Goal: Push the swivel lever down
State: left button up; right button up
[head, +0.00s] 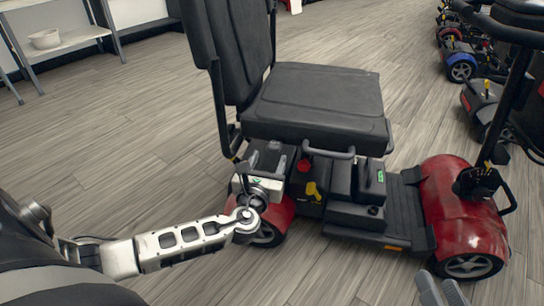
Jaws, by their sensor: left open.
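A red mobility scooter with a black seat (315,105) stands in the middle of the head view. Under the front edge of the seat is a grey curved bar (338,154), which looks like the swivel lever, though I cannot be sure. A red knob (304,165) and a yellow lever (313,190) sit below the seat. My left gripper (264,160) is open at the rear body, below the seat's left side and left of the red knob. It is apart from the grey bar. My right gripper (440,290) shows only as grey tips at the bottom edge.
The scooter's footplate (405,205) and its tiller (508,95) stand to the right. More scooters (462,65) are lined up at the upper right. A white shelf (65,42) with a bowl (44,39) is at the upper left. The wooden floor (110,130) between is clear.

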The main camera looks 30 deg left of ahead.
aim_at(272, 151)
pick_arm(q)
jog(key=x, duration=0.2)
jog(key=shift+w+a+f+b, duration=0.1)
jog(key=shift+w+a+b, duration=0.05)
jog(key=shift+w+b, duration=0.25)
jog(key=shift+w+a, duration=0.25)
jog(key=shift+w, duration=0.4)
pick_arm(e)
jog(key=shift+a+r+m+y, duration=0.15)
jog(key=shift+r+m+y, duration=0.15)
